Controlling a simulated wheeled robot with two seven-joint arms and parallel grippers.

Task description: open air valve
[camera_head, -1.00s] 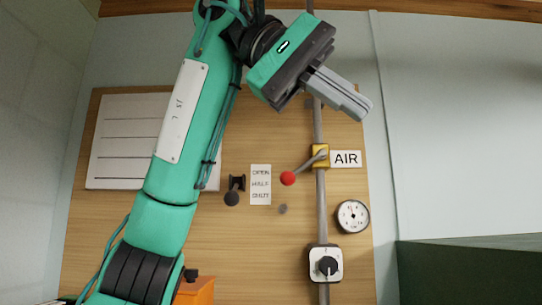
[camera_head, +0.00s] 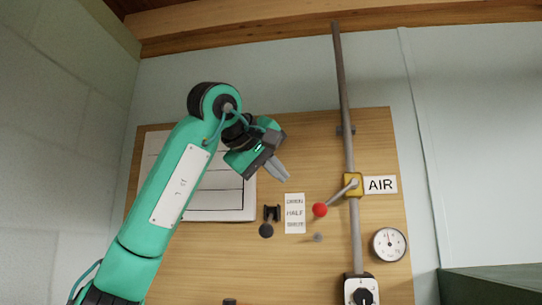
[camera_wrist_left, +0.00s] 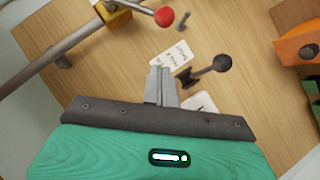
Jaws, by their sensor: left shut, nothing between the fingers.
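The air valve is a yellow body (camera_head: 353,185) on a grey vertical pipe, beside the AIR label (camera_head: 380,184). Its grey lever slants down and left to a red knob (camera_head: 320,210). In the left wrist view the red knob (camera_wrist_left: 164,16) shows at the top, with the yellow body (camera_wrist_left: 116,17) to its left. My left gripper (camera_head: 281,174) is shut and empty, up and left of the red knob and apart from it. Its closed fingers also show in the left wrist view (camera_wrist_left: 161,78). My right gripper is not in view.
A position label (camera_head: 295,213) reading OPEN and HALF, its last line blurred, is left of the knob. A black-knobbed fitting (camera_head: 267,228) is beside it. A gauge (camera_head: 388,244) and a dial box (camera_head: 361,290) are lower right. A lined white sheet (camera_head: 222,207) is behind my arm.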

